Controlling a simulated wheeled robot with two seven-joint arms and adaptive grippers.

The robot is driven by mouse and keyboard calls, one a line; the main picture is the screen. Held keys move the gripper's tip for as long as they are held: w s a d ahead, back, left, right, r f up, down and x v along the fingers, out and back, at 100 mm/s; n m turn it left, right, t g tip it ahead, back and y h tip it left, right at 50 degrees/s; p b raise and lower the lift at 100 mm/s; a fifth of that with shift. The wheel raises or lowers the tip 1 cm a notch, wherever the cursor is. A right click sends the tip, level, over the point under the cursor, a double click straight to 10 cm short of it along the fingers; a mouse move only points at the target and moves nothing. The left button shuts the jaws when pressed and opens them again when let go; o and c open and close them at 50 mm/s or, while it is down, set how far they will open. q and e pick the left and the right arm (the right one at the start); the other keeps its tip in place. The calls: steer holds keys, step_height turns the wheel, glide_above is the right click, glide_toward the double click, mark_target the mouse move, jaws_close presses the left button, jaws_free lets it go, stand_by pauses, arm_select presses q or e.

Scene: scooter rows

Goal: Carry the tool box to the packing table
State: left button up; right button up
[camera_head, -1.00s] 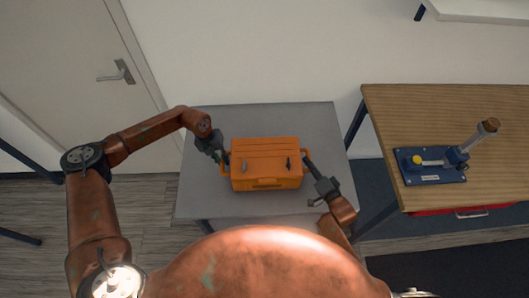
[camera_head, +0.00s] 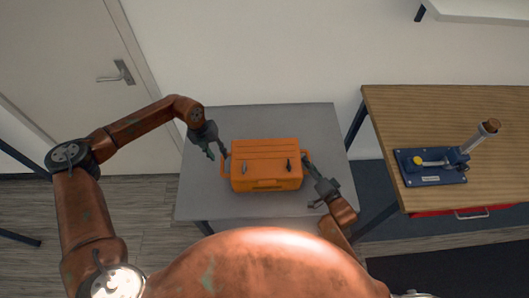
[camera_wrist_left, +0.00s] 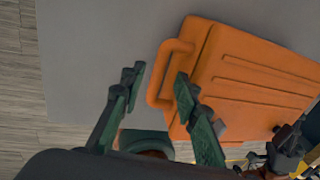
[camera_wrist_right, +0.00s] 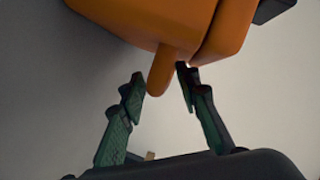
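The orange tool box (camera_head: 266,168) stands upright on a grey table (camera_head: 190,200), with a loop handle on each side. My left gripper (camera_head: 216,153) is at the box's left side. In the left wrist view, its fingers (camera_wrist_left: 158,84) are open and apart, with the left handle (camera_wrist_left: 162,78) near the right fingertip. My right gripper (camera_head: 312,182) is at the box's right side. In the right wrist view, its fingers (camera_wrist_right: 161,82) are open, with the end of the right handle (camera_wrist_right: 160,76) between the tips. I cannot tell whether either touches.
A wooden-top table (camera_head: 440,110) stands to the right, bearing a blue-based lever device (camera_head: 430,168). A red item (camera_head: 465,212) is beneath it. A gap separates the two tables. A door (camera_head: 70,70) is at the left. The grey top around the box is clear.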

arm_select(q)
step_height(320, 180, up, 6)
steer(key=a, duration=0.1)
arm_select(e)
steer(key=v, duration=1.2)
arm_select(q)
steer(key=shift+a, duration=0.1)
arm_select(e)
steer(key=shift+f, duration=0.1)
